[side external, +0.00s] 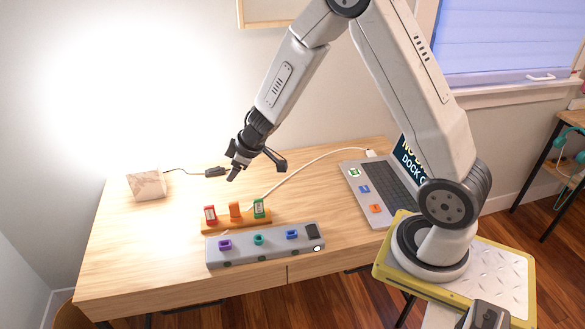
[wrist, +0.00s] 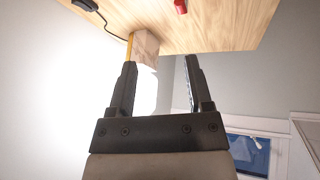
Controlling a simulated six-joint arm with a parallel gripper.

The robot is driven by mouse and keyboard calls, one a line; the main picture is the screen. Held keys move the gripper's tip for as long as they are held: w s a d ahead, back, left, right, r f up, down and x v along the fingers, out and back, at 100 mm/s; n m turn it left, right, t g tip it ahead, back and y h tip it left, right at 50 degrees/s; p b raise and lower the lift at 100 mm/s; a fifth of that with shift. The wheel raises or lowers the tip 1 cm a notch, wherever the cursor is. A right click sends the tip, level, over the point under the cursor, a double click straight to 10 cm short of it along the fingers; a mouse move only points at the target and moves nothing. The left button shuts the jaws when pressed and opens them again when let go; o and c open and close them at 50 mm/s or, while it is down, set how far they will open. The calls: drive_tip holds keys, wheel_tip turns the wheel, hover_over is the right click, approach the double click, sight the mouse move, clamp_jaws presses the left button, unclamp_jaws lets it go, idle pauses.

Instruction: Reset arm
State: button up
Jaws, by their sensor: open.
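My gripper (side external: 237,168) is open and empty, held in the air above the back part of the wooden desk (side external: 126,230). In the wrist view its two dark fingers (wrist: 160,80) stand apart with nothing gripped between them. My arm reaches in from the base at the right and bends down to the gripper. In the wrist view the desk appears at the top of the picture, upside down.
A wooden block (side external: 147,186) with a black cable stands at the back left. An orange rack (side external: 233,222) with small coloured pieces sits behind a grey bar (side external: 262,254) with coloured ports. A laptop (side external: 368,196) is at the right. The desk's left front is clear.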

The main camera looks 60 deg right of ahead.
drive_tip(key=s+a+r+m+g, duration=0.2)
drive_tip(key=s+m, duration=0.1)
drive_tip(key=s, duration=0.7)
drive_tip(key=s+a+r+m+g+h, duration=0.1)
drive_tip(key=s+a+r+m, duration=0.1)
drive_tip(key=s, duration=0.8)
drive_tip(key=shift+a+r+m+g, duration=0.4)
drive_tip(key=shift+a+r, duration=0.3)
drive_tip(key=shift+a, duration=0.15)
